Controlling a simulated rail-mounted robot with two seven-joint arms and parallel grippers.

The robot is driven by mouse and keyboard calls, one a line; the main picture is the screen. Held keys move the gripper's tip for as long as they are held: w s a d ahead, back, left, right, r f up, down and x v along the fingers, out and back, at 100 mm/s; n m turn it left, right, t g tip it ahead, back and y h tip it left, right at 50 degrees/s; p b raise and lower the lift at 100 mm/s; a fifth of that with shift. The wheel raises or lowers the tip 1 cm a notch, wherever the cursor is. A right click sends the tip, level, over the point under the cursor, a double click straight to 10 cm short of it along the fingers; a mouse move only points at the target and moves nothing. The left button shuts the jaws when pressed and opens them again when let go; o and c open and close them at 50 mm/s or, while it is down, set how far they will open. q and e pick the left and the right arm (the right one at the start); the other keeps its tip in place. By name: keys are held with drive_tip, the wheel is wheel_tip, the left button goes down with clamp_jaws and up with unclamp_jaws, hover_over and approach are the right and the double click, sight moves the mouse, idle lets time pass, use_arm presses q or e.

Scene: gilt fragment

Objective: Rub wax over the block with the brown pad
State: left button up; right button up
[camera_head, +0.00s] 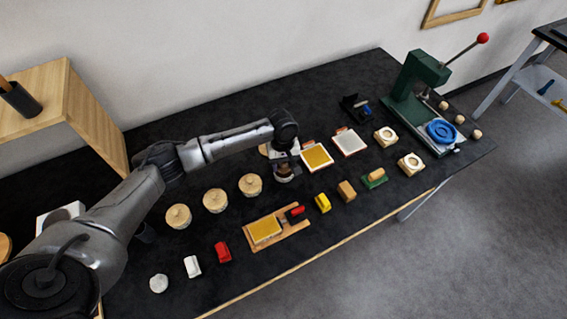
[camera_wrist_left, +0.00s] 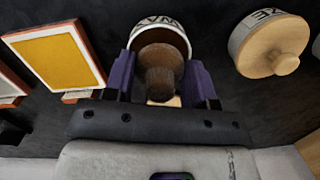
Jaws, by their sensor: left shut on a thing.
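A gold-yellow block (camera_head: 265,229) lies in a wooden holder (camera_head: 291,225) near the front of the bench, with a red and black clamp (camera_head: 295,214) at its right end. My left gripper (camera_head: 286,170) is behind the block, over a white round tin. In the left wrist view the tin (camera_wrist_left: 178,27) reads WAX. My left gripper's purple fingers (camera_wrist_left: 160,85) are shut on the dark knob of a round brown pad (camera_wrist_left: 161,57). The pad is at the tin's mouth; whether it touches the wax is hidden. My right gripper is not in view.
Several wood-lidded tins (camera_head: 215,201) stand left of my left gripper. A gold-faced panel (camera_head: 317,156) and a white panel (camera_head: 348,141) lie to its right. Small coloured tools (camera_head: 222,252) line the front edge. A green press (camera_head: 418,80) stands at the far right.

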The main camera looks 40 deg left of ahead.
use_arm(q)
drive_tip(key=shift+f, duration=0.1)
idle(0.4)
drive_tip(key=shift+f, duration=0.45)
idle(0.5)
idle(0.5)
drive_tip(key=shift+p, duration=0.3)
idle(0.5)
idle(0.8)
drive_tip(key=shift+f+p, duration=0.1)
drive_tip(key=shift+p, duration=0.3)
idle(0.6)
